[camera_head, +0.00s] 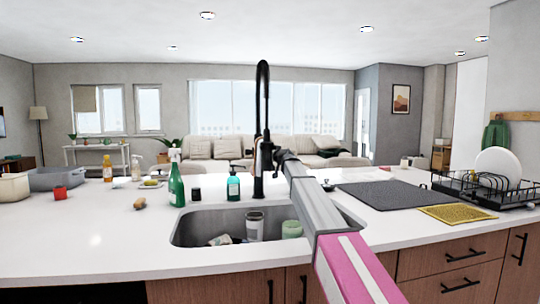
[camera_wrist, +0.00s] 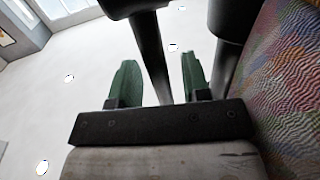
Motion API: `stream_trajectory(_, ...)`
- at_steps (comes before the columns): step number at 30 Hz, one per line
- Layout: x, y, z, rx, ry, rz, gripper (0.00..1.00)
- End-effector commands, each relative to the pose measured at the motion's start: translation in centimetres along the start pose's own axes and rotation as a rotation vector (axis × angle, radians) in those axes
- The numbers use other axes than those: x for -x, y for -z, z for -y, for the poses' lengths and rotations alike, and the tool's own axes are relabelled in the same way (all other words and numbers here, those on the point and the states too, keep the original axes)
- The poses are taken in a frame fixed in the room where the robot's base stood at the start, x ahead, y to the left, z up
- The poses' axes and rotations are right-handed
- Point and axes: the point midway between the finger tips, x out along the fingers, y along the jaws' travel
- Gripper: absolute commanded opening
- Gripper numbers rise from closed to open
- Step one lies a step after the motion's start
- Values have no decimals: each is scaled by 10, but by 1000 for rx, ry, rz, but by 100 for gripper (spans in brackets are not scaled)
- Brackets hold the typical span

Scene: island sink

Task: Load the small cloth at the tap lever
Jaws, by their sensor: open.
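The black tap (camera_head: 263,130) stands at the back edge of the sink, with its tall curved spout rising up. My gripper (camera_head: 268,157) is at the tap's body, and the tap partly hides it in the head view. In the wrist view my gripper (camera_wrist: 160,82) is open, its green fingers apart. A black tap part (camera_wrist: 151,55) shows between the fingers; I cannot tell if it touches them. A multicoloured, ribbed cloth-like surface (camera_wrist: 285,85) fills the right edge of the wrist view, close to the camera and beside the fingers. The lever cannot be clearly made out.
The sink (camera_head: 185,228) holds a cup (camera_head: 254,226) and a green container (camera_head: 291,229). A green spray bottle (camera_head: 176,185) and a soap bottle (camera_head: 233,187) stand left of the tap. A dark mat (camera_head: 390,194), yellow cloth (camera_head: 457,213) and dish rack (camera_head: 470,190) lie right.

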Motion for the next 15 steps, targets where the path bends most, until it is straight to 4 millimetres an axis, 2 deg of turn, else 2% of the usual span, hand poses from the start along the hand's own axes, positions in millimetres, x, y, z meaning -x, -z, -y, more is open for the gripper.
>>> stream_trajectory(1, -10, 1, -1, 0, 0, 0, 43)
stream_trajectory(4, -18, 0, 0, 0, 0, 0, 43)
stream_trajectory(13, -19, 0, 0, 0, 0, 0, 43)
stream_trajectory(14, -19, 0, 0, 0, 0, 0, 37)
stream_trajectory(15, -19, 0, 0, 0, 0, 0, 24)
